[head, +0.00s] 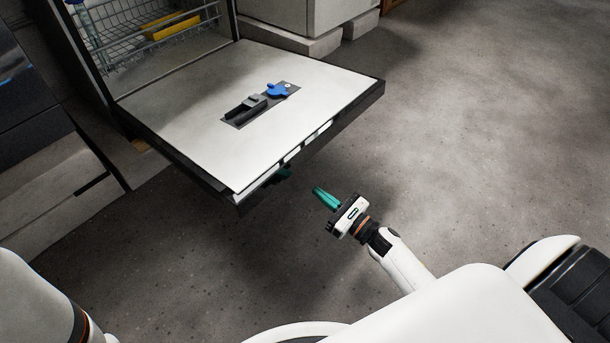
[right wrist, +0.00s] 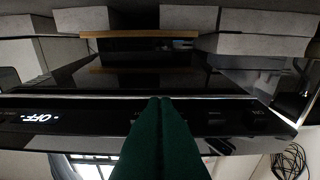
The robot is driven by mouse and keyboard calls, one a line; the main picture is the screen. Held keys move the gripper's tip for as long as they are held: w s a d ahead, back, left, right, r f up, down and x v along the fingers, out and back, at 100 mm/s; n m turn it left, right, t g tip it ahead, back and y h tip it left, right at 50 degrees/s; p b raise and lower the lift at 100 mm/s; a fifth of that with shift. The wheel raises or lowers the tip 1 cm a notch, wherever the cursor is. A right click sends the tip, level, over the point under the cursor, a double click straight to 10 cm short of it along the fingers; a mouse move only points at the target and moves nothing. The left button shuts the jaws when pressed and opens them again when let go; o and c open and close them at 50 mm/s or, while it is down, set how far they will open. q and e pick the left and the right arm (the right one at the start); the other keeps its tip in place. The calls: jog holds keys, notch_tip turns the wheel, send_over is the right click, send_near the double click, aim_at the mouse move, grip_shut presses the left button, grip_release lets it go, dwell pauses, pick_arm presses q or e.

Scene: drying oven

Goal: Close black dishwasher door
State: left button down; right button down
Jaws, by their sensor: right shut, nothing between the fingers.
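The dishwasher door (head: 190,130) hangs open and roughly level in the head view, its pale inner face up and its black front edge toward me. A blue-capped dispenser (head: 278,90) is set in it. My right gripper (head: 322,193) is shut and empty, just off the door's outer edge and apparently a little below it. In the right wrist view, its green fingers (right wrist: 160,135) point at the black door panel (right wrist: 230,112), which shows an OFF display. I cannot tell whether they touch it. My left gripper is out of the head view.
The dishwasher's wire rack (head: 160,40) with a yellow item (head: 172,27) is inside the cavity. Pale cabinets (head: 335,12) stand behind, and a dark appliance (head: 25,95) stands at the left. The grey floor (head: 480,120) to the right is clear.

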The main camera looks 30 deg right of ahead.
jog(key=w+a+r+b, duration=0.2)
jog(key=w+r, duration=0.3)
jog(key=shift+w, duration=0.2)
jog(key=shift+a, duration=0.1)
